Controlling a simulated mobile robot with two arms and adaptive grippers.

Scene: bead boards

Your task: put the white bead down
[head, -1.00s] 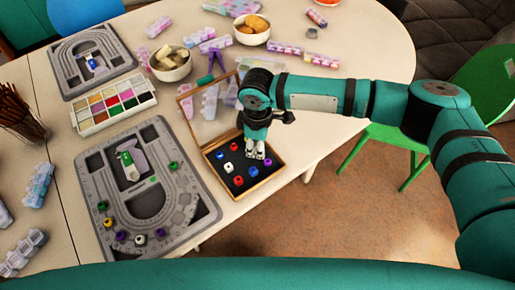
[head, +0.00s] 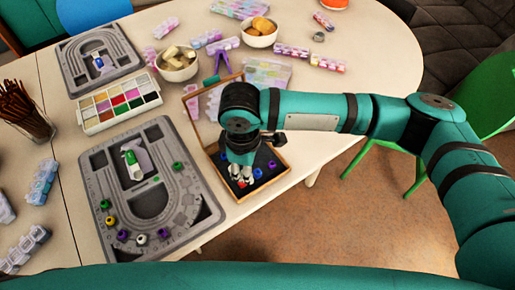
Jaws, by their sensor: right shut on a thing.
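My right gripper (head: 241,181) is low over the open wooden bead box (head: 270,183). It is shut at the spot of the white bead, which is hidden behind its fingers. A red bead (head: 241,185) shows partly by the fingertips. A blue bead (head: 257,172) and a purple bead (head: 272,165) lie to the right of the fingers on the dark floor of the box. Another white bead (head: 141,239) sits on the near grey bead board (head: 99,187). My left gripper is not in view.
The near board also carries a green bead (head: 177,167), a purple bead (head: 122,235) and others. A paint palette (head: 88,124) and a second grey board (head: 72,73) stand behind. The box's raised lid (head: 190,105) and a bowl (head: 179,76) are close to the arm.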

